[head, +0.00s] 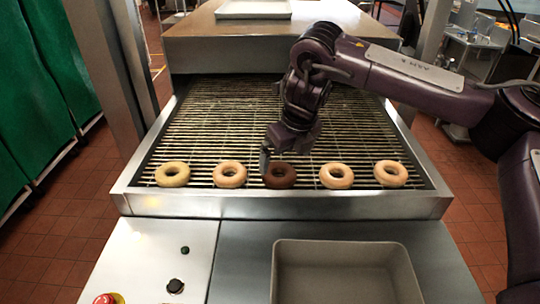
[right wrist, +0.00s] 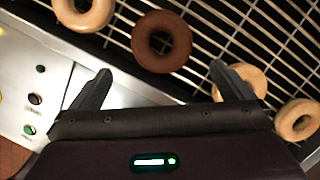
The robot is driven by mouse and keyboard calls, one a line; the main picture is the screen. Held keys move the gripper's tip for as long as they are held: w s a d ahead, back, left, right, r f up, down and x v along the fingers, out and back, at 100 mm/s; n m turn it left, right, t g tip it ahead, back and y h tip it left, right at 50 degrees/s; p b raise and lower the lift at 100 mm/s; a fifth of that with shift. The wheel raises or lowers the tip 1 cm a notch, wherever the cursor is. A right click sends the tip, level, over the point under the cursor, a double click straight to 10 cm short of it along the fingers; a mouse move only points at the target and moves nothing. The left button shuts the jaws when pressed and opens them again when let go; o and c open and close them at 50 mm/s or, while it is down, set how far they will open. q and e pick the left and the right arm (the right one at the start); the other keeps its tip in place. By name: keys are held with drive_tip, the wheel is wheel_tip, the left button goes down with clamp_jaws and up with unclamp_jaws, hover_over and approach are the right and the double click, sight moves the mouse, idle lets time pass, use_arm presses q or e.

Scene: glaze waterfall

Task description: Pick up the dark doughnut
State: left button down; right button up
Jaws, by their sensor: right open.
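The dark doughnut (head: 279,175) lies on the wire conveyor, in the middle of a row with pale doughnuts on both sides. It also shows in the right wrist view (right wrist: 142,42), ahead of the fingertips and roughly between their lines. My right gripper (head: 266,158) is at the dark doughnut, close to its far left side in the head view. In the right wrist view its two fingers (right wrist: 160,72) stand wide apart with nothing between them. I cannot tell whether a finger touches the doughnut. My left gripper is not in view.
A yellowish doughnut (head: 172,174) and pale doughnuts (head: 230,175), (head: 336,176), (head: 390,173) share the row on the wire conveyor (head: 215,120). A steel rim (head: 280,205) edges the conveyor. An empty grey bin (head: 345,248) stands in front, beside a control panel (head: 150,260).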

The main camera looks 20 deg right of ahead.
sight(280, 170)
drive_tip(key=shift+w+f, duration=0.1)
drive_tip(key=shift+w, duration=0.25)
drive_tip(key=shift+s+x, duration=0.25)
drive_tip(key=shift+x, duration=0.75)
drive_tip(key=x, duration=0.5)
drive_tip(key=shift+w, duration=0.45)
drive_tip(key=shift+c, duration=0.4)
drive_tip(key=c, duration=0.7)
drive_tip(key=shift+c, duration=0.6)
